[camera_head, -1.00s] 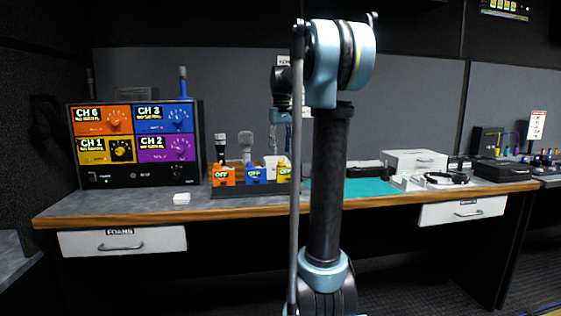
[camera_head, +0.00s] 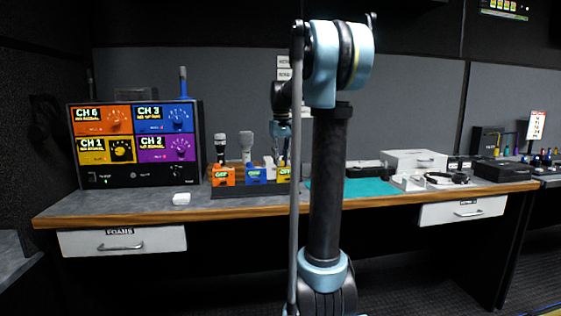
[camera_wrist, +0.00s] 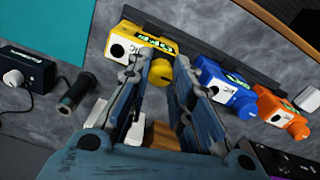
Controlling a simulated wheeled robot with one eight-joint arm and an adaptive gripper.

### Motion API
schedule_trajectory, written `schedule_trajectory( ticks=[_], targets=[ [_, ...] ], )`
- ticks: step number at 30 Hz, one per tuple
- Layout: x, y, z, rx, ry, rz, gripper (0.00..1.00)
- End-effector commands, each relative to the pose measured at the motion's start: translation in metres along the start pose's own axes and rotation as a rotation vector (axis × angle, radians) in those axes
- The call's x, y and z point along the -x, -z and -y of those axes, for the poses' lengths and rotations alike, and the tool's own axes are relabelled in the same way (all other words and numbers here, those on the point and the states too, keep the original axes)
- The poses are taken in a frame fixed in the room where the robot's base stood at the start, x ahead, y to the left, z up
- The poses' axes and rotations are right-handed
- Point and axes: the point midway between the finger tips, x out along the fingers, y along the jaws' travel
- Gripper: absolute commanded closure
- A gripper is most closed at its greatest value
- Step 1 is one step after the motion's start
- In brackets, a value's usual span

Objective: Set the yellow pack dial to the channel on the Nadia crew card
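The yellow pack (camera_head: 284,174) stands at the right end of a row of packs on the desk, partly behind my arm. In the wrist view the yellow pack (camera_wrist: 134,45) is just ahead of my fingertips, with a yellow knob on its near side. Its lit display seems to read OFF. My gripper (camera_wrist: 168,66) is open, its two fingers apart with the knob side showing between and beyond the tips; contact cannot be told. In the head view my gripper (camera_head: 282,148) hangs over the pack. I cannot make out a Nadia crew card.
An orange pack (camera_head: 223,176) and blue pack (camera_head: 255,175) stand beside it; microphones stand behind. A receiver (camera_head: 130,178) shows CH 6, CH 3, yellow CH 1 and CH 2. A white block (camera_head: 181,199) lies in front. A teal mat (camera_head: 360,187) lies right.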

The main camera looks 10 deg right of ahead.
Motion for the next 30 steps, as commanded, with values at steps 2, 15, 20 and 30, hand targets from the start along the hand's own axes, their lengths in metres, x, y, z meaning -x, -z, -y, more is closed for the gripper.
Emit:
schedule_trajectory(
  ticks=[2,15,20,30],
  targets=[
    [0.0,-0.0001,-0.0001,0.0,0.0,0.0,1.0],
    [0.0,-0.0001,-0.0001,-0.143,0.0,0.0,1.0],
    [0.0,-0.0001,0.0,-0.257,0.0,0.0,1.0],
    [0.0,0.0,0.0001,-0.453,0.0,0.0,1.0]
  ],
)
